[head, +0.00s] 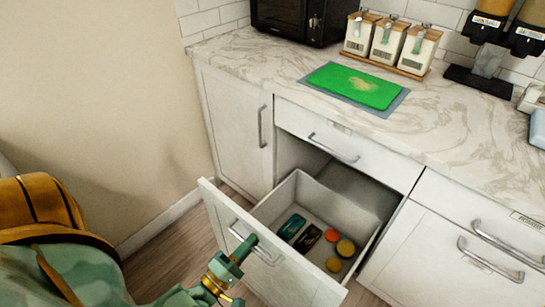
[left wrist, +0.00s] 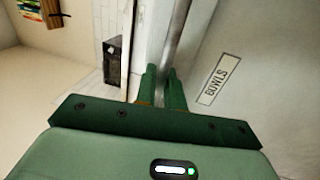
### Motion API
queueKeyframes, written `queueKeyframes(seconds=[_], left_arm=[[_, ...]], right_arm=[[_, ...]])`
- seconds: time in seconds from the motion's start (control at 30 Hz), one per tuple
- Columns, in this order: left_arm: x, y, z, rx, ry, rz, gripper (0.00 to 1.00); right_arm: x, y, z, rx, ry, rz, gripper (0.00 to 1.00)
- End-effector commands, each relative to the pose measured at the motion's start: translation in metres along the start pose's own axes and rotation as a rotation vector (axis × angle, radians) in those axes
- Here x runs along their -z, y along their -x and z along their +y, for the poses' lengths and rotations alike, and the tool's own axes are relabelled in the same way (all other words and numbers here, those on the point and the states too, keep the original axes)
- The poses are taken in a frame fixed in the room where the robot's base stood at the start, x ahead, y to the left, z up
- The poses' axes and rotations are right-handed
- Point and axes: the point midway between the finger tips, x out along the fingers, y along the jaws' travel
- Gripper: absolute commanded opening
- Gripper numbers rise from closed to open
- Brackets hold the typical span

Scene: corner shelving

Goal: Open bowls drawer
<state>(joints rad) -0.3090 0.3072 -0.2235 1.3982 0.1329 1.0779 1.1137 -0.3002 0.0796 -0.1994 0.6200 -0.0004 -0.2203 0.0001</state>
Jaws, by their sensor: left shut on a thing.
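The bowls drawer (head: 282,197) is the large lower drawer under the counter, and it stands pulled well out from the cabinet. Its white front panel (head: 297,285) faces me. A label reading BOWLS (left wrist: 212,80) shows on that front in the left wrist view. My left gripper (head: 243,248) is shut on the drawer's metal handle (head: 264,254). In the left wrist view, the handle bar (left wrist: 175,35) runs between the green fingers of the left gripper (left wrist: 164,88). My right gripper is in neither view.
Inside the drawer lie dark flat packages (head: 308,239) and several round orange and yellow items (head: 345,247). A shut upper drawer (head: 345,146) is above it. A cabinet door (head: 240,125) is at left, and other drawers (head: 455,245) are at right. The counter holds a green board (head: 355,85).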

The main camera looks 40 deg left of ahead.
Motion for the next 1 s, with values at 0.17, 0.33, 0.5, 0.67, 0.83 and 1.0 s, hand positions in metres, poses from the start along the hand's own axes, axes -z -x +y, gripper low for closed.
queueKeyframes(seconds=[0.17,0.33,0.5,0.67,0.83,1.0], left_arm=[[0.004,0.031,0.006,0.004,0.0,-0.002,0.0],[0.006,0.048,0.009,0.002,0.001,-0.001,0.0],[0.006,0.056,0.01,0.002,0.0,-0.001,0.0],[0.006,0.057,0.01,0.002,0.0,-0.001,0.0],[0.006,0.057,0.01,0.002,0.0,-0.002,0.0],[0.006,0.056,0.01,0.002,0.0,-0.001,0.26]], right_arm=[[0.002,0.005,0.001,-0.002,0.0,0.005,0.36],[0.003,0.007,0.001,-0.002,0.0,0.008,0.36],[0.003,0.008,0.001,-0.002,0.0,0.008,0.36],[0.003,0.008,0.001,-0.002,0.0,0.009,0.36],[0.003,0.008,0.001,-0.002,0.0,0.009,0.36],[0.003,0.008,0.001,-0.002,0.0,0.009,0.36]])
